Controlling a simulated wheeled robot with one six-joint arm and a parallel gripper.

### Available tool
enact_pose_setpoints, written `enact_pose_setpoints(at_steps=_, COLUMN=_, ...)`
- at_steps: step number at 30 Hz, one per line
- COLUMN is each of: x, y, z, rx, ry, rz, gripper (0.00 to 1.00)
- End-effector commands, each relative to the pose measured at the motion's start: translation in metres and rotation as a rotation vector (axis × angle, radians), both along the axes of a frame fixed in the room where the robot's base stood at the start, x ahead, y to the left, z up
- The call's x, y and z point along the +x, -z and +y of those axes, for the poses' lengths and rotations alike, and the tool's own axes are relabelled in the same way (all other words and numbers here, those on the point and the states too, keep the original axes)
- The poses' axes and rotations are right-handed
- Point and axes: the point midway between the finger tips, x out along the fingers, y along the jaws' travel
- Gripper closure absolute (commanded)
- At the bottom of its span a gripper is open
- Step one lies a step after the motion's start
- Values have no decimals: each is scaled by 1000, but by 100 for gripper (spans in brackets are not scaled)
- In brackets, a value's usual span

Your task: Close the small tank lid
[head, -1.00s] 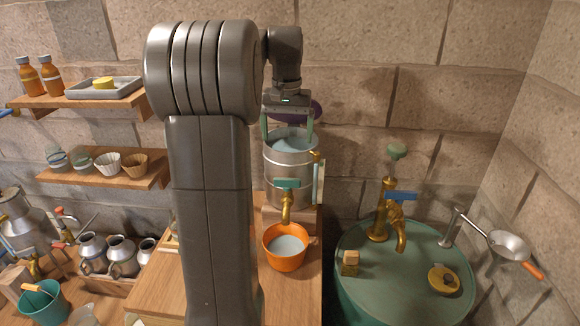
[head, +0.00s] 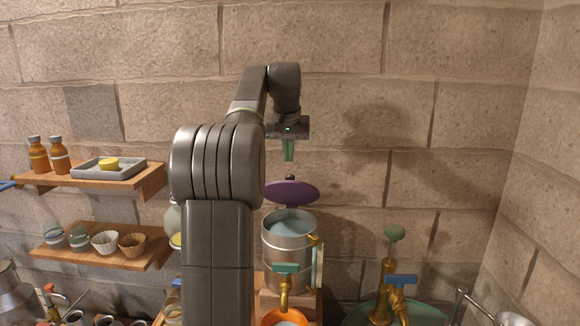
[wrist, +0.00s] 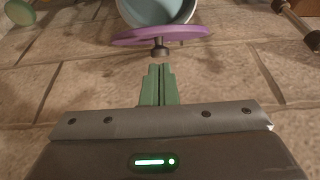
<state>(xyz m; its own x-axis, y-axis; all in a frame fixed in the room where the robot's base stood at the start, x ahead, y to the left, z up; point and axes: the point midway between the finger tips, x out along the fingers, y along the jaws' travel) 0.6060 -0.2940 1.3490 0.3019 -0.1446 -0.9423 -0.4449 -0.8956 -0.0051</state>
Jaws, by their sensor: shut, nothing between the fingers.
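The small metal tank (head: 288,243) stands on a wooden block in the head view, with pale blue liquid inside. Its purple lid (head: 291,192) stands open, tilted up at the tank's back rim near the wall. My gripper (head: 288,158) is shut and empty, pointing down above the lid and apart from it. In the wrist view my green fingers (wrist: 158,70) are together, close below the dark knob (wrist: 159,47) of the purple lid (wrist: 160,35) in the picture. The tank's opening (wrist: 158,8) shows beyond the lid.
An orange pot (head: 285,318) sits under the tank's brass tap (head: 285,291). A brass tap with a blue handle (head: 400,280) stands at the right. Shelves with bottles (head: 38,155) and cups are at left. The stone wall is close behind the lid.

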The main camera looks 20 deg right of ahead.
Motion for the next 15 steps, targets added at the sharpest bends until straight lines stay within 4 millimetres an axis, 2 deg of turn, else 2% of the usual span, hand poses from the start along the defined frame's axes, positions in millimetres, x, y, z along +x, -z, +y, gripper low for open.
enact_pose_setpoints(at_steps=1, x=8, y=-20, z=-4, rx=-18, ry=-2, rz=-35, gripper=100)
enact_pose_setpoints(at_steps=3, x=16, y=-37, z=-8, rx=-38, ry=-5, rz=-72, gripper=100)
enact_pose_setpoints(at_steps=7, x=23, y=-58, z=-12, rx=-62, ry=-9, rz=-114, gripper=100)
enact_pose_setpoints(at_steps=11, x=27, y=-59, z=-14, rx=-68, ry=-10, rz=-126, gripper=100)
enact_pose_setpoints(at_steps=15, x=34, y=-43, z=-17, rx=-67, ry=-10, rz=-124, gripper=100)
